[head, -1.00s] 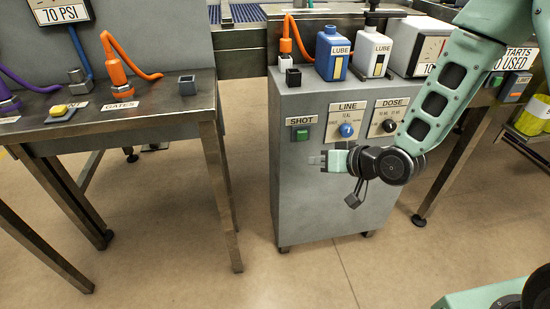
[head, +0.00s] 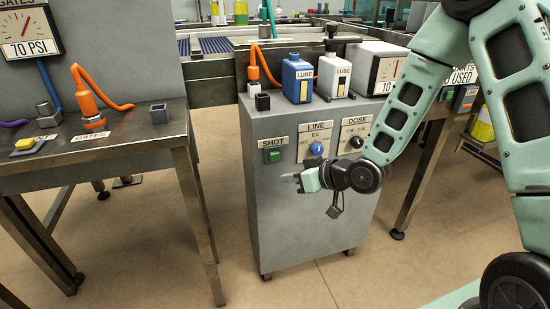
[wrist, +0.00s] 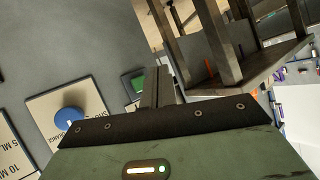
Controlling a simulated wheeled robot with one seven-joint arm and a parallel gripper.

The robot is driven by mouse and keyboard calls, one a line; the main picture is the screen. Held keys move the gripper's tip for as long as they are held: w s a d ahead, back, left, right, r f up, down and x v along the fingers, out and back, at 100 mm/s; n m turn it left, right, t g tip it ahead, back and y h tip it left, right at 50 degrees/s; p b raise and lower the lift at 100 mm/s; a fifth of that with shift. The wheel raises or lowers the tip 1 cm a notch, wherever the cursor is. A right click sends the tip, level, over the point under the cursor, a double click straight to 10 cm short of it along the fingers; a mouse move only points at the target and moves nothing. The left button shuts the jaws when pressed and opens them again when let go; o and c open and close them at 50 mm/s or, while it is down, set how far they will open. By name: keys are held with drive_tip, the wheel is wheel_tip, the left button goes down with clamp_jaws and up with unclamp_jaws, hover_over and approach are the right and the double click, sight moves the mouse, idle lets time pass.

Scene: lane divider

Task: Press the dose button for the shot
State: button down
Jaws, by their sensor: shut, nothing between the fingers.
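The green button (head: 273,156) sits under the SHOT label on the front of the grey cabinet (head: 290,215). It also shows in the wrist view (wrist: 138,82), just left of the fingers and partly hidden by them. My gripper (head: 287,179) points left in the head view, a little below and right of the green button. Its narrow fingers (wrist: 158,86) are together and empty. Whether they touch the cabinet cannot be told. The blue LINE knob (head: 316,148) and black DOSE knob (head: 356,142) are to the right of the button; the blue knob shows in the wrist view (wrist: 69,118).
Two LUBE bottles, one blue (head: 297,78) and one white (head: 335,76), stand on the cabinet beside a gauge box (head: 382,68). A metal table (head: 150,135) with an orange hose fitting (head: 90,110) stands left. Open floor (head: 215,165) lies between table and cabinet.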

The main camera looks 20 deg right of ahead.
approach(271, 161)
drive_tip(key=shift+w+a+f+p, duration=0.25)
drive_tip(key=shift+w+a+f, duration=0.4)
drive_tip(key=shift+a+f, duration=0.2)
drive_tip(key=shift+w+a+f+p, duration=0.2)
drive_tip(key=shift+w+a+f, duration=0.5)
drive_tip(key=shift+a+f, duration=0.1)
drive_tip(key=shift+r, duration=0.1)
idle(0.6)
drive_tip(key=shift+w, duration=0.4)
drive_tip(key=shift+w+p, duration=0.3)
drive_tip(key=shift+w, duration=0.2)
idle(0.9)
drive_tip(key=shift+s, duration=0.9)
drive_tip(key=shift+s, duration=2.5)
